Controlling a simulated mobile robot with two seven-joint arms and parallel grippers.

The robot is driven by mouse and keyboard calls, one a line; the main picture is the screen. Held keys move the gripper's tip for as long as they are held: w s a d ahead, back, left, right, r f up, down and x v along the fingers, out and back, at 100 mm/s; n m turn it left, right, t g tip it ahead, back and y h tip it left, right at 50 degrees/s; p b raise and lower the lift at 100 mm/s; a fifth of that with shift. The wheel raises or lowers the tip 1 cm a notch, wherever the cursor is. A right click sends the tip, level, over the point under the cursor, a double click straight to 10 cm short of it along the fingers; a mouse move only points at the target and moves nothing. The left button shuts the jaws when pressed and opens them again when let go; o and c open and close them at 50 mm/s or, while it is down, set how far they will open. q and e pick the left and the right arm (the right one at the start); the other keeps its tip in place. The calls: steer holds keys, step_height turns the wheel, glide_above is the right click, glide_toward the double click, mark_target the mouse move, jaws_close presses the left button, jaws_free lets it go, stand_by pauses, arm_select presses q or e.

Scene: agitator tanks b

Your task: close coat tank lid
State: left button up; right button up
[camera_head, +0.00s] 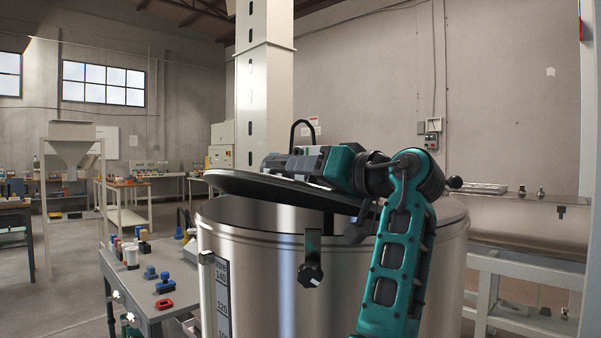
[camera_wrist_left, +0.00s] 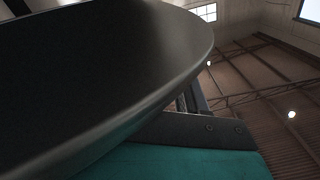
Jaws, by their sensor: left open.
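The steel tank (camera_head: 262,270) stands in the middle of the head view, with a level scale on its front. Its dark round lid (camera_head: 245,187) is tilted over the mouth, and a dark gap shows between lid and rim at the front. My left gripper (camera_head: 282,163) lies across the top of the lid, open; I cannot tell whether it touches it. A black loop handle (camera_head: 302,124) rises behind the gripper. In the left wrist view the lid (camera_wrist_left: 100,75) fills the upper left, close to the gripper's teal body. My right gripper is not in view.
A black knob (camera_head: 310,274) sits on the tank's front. A grey side table (camera_head: 165,300) with small bottles and a red item (camera_head: 163,304) stands at the left.

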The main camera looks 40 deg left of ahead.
arm_select(q)
steer(key=d, duration=1)
steer(key=shift+s+d, duration=0.3)
steer(key=shift+s, duration=0.1)
steer(key=shift+c, duration=0.3)
